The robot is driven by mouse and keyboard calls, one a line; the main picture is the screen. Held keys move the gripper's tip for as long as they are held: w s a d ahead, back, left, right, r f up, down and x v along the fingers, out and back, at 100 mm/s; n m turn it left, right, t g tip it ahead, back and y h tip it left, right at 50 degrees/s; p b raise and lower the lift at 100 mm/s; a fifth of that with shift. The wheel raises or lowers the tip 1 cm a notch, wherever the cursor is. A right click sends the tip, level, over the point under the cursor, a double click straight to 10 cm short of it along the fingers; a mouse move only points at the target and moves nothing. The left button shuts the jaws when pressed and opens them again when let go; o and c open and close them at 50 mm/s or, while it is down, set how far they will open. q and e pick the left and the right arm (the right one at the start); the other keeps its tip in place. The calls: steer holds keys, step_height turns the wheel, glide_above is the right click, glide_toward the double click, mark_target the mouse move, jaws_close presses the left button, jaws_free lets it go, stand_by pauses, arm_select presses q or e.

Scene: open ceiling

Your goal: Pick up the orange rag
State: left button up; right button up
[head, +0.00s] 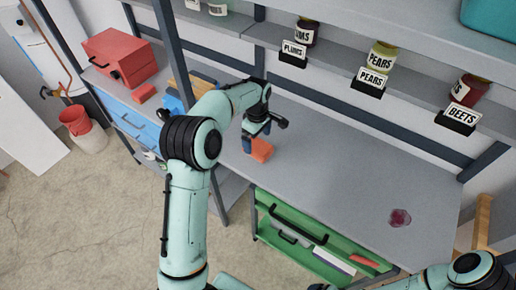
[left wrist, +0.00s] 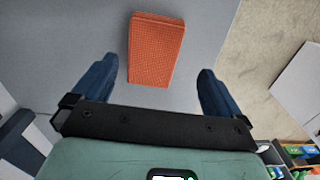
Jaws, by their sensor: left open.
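The orange rag (head: 261,150) lies folded on the grey workbench (head: 340,170), near its left end. In the left wrist view the rag (left wrist: 156,48) is a textured orange block between and just beyond my fingertips. My left gripper (head: 257,138) is above and beside the rag, pointing down. Its blue fingers (left wrist: 160,75) are spread wide with nothing between them that I can see held. My right arm (head: 450,275) shows at the lower right; its gripper is not in view.
A dark red stain (head: 400,218) marks the bench at right. Labelled jars (head: 381,57) stand on the shelf above. A green drawer (head: 300,240) is open below the bench. A red toolbox (head: 120,57) sits at upper left. The middle of the bench is clear.

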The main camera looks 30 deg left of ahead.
mark_target(258, 146)
arm_select(q)
steer(key=f, duration=0.3)
steer(key=w+f, duration=0.1)
steer(key=f, duration=0.1)
steer(key=shift+a+f+p, duration=0.15)
steer(key=shift+f+p, duration=0.15)
steer(key=shift+f, duration=0.1)
steer(key=c, duration=1)
steer(key=shift+o, duration=0.2)
steer(key=shift+r, duration=0.1)
step_height(258, 146, up, 20)
steer(key=shift+o, duration=0.5)
